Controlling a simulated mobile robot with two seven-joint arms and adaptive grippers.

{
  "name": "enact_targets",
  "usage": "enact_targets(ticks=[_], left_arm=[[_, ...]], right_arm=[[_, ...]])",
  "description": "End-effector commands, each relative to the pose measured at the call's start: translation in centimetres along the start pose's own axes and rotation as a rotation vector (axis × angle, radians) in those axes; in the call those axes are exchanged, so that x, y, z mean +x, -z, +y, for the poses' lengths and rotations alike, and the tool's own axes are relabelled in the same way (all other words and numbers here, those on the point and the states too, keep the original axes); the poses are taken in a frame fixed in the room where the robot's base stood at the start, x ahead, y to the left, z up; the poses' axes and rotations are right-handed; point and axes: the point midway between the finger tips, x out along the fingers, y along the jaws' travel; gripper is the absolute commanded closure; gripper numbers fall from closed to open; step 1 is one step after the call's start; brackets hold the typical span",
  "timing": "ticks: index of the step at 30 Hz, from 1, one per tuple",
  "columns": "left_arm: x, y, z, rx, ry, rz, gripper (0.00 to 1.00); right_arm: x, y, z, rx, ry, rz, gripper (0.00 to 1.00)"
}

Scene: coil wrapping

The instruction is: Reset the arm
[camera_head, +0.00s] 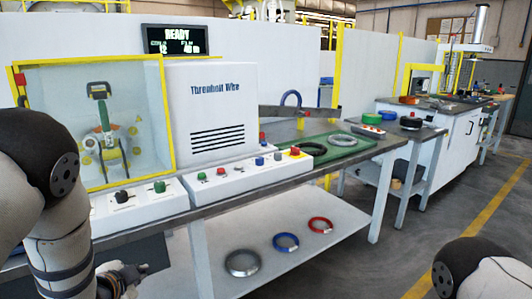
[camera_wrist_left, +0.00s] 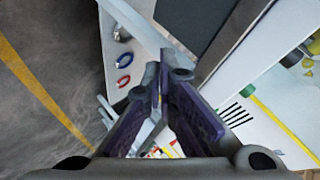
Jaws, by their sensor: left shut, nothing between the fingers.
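My left arm comes in from the left, and its gripper (camera_head: 128,277) hangs low in front of the bench's lower shelf, partly cut off by the frame's bottom. In the left wrist view the fingers (camera_wrist_left: 161,82) meet at their tips with nothing between them. The gripper is apart from the coils. Part of my right arm shows at the bottom right; its gripper is out of view. The wrapping machine (camera_head: 210,112), marked "Threnholt Wire", stands on the bench with a glazed, yellow-framed chamber at its left. Its screen (camera_head: 177,40) reads "READY".
A silver coil (camera_head: 242,264), blue coil (camera_head: 286,242) and red coil (camera_head: 320,225) lie on the lower shelf (camera_head: 345,205). Button boxes (camera_head: 240,176) line the bench's front edge. A green mat (camera_head: 365,150) holds a grey ring and a dark ring. Floor (camera_head: 400,235) at right is clear.

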Motion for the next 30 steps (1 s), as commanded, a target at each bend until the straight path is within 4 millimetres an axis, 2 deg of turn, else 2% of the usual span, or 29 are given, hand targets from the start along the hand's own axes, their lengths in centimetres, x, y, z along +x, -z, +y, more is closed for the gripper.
enact_targets(ticks=[1,3,5,6,8,9,11,12,13,15,19,22,30], left_arm=[[-0.8,-2.7,3.9,-0.081,-0.071,-0.068,1.00],[-2.7,-6.5,9.6,-0.207,-0.170,-0.179,1.00],[-4.9,-9.4,14.4,-0.310,-0.248,-0.282,1.00],[-6.8,-11.2,17.4,-0.378,-0.297,-0.357,1.00],[-10.2,-13.7,21.8,-0.478,-0.365,-0.474,1.00],[-12.7,-15.0,24.5,-0.539,-0.407,-0.556,1.00],[-16.6,-16.8,28.0,-0.624,-0.460,-0.679,1.00],[-19.2,-17.6,29.9,-0.672,-0.488,-0.756,1.00],[-21.0,-18.1,31.1,-0.704,-0.506,-0.811,1.00],[-24.8,-19.0,33.2,-0.763,-0.538,-0.920,1.00],[-28.7,-19.5,35.1,-0.821,-0.563,-1.036,1.00],[-29.4,-19.6,35.4,-0.832,-0.567,-1.059,1.00],[-29.3,-19.6,35.4,-0.829,-0.566,-1.055,1.00]], right_arm=[[-0.2,0.0,0.0,0.000,0.000,0.002,1.00],[-0.3,0.0,0.0,0.000,0.000,0.004,1.00],[-0.4,0.1,0.0,0.000,0.000,0.007,1.00],[-0.4,0.1,0.0,0.000,0.000,0.009,1.00],[-0.5,0.2,0.0,0.000,0.001,0.012,1.00],[-0.6,0.2,0.0,0.000,0.001,0.014,1.00],[-0.7,0.3,0.0,0.000,0.001,0.016,1.00],[-0.7,0.3,0.0,0.000,0.001,0.018,1.00],[-0.7,0.3,0.0,0.000,0.001,0.019,1.00],[-0.8,0.4,0.0,0.000,0.001,0.020,1.00],[-0.8,0.4,0.0,0.000,0.001,0.022,1.00],[-0.8,0.4,0.0,0.000,0.001,0.022,1.00],[-0.8,0.4,0.0,0.000,0.001,0.021,1.00]])
